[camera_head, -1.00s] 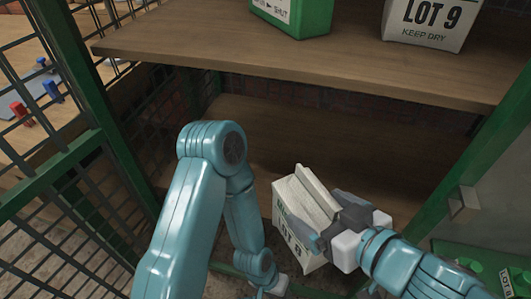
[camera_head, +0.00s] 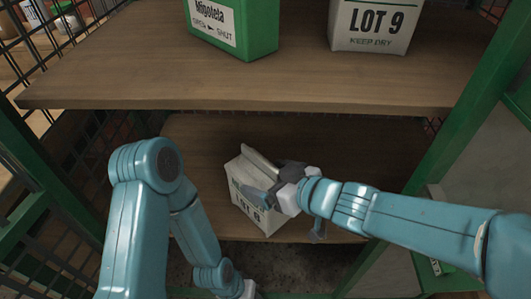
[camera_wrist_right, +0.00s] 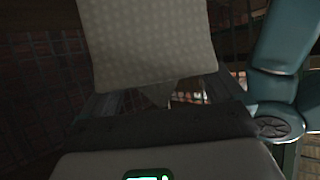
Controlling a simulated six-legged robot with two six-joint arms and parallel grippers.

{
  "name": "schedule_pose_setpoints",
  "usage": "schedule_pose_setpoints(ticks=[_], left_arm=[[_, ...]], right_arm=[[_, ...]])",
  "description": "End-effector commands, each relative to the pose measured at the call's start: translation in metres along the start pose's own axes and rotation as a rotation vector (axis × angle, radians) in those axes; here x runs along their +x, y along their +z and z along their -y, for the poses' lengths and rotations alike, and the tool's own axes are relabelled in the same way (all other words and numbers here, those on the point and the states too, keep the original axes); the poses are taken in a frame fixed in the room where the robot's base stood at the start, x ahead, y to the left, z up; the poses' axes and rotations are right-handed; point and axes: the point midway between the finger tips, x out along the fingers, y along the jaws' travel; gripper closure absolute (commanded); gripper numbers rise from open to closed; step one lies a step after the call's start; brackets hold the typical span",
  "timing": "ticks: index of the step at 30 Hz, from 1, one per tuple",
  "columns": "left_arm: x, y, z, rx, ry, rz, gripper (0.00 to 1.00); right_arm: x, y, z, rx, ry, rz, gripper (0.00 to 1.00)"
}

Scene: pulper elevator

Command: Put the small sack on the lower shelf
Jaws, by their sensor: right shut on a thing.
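The small sack (camera_head: 258,208) is white with dark LOT lettering and a folded top. My right gripper (camera_head: 268,190) is shut on its upper part and holds it, slightly tilted, at the front of the lower shelf (camera_head: 385,150). I cannot tell whether its base touches the shelf. In the right wrist view the pale sack (camera_wrist_right: 150,45) fills the top middle, between the fingers. My left arm hangs down in front of the shelf, and its gripper is cut off at the bottom edge of the head view.
The upper shelf (camera_head: 290,85) carries a green container (camera_head: 235,25) and a larger white LOT 9 sack (camera_head: 370,25). It overhangs the lower shelf. Green frame posts (camera_head: 480,110) and mesh bound the sides. The lower shelf is bare to the right of the sack.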

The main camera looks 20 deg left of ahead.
Motion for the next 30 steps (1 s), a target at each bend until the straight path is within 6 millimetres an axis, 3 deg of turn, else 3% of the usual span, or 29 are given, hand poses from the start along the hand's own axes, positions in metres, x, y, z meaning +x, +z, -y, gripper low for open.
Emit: schedule_pose_setpoints(ticks=[1, 3, 10, 13, 20, 30], left_arm=[[-0.014, 0.002, -0.006, 0.005, 0.001, 0.005, 0.57], [-0.022, 0.003, -0.010, 0.008, 0.001, 0.008, 0.57], [-0.038, 0.004, -0.016, 0.010, 0.001, 0.009, 0.57], [-0.037, 0.004, -0.016, 0.010, 0.001, 0.009, 0.57], [-0.029, 0.004, -0.013, 0.009, 0.001, 0.009, 0.57], [-0.029, 0.004, -0.013, 0.009, 0.001, 0.009, 0.57]], right_arm=[[0.006, -0.012, -0.011, 0.002, 0.000, -0.002, 0.80], [0.017, -0.019, -0.023, 0.001, 0.000, -0.002, 0.80], [0.043, -0.028, -0.049, -0.002, -0.003, -0.004, 0.80], [0.049, -0.025, -0.052, -0.002, -0.004, -0.004, 0.80], [0.063, 0.002, -0.053, -0.001, -0.004, -0.003, 0.80], [0.064, 0.004, -0.053, -0.003, -0.003, -0.005, 0.80]])
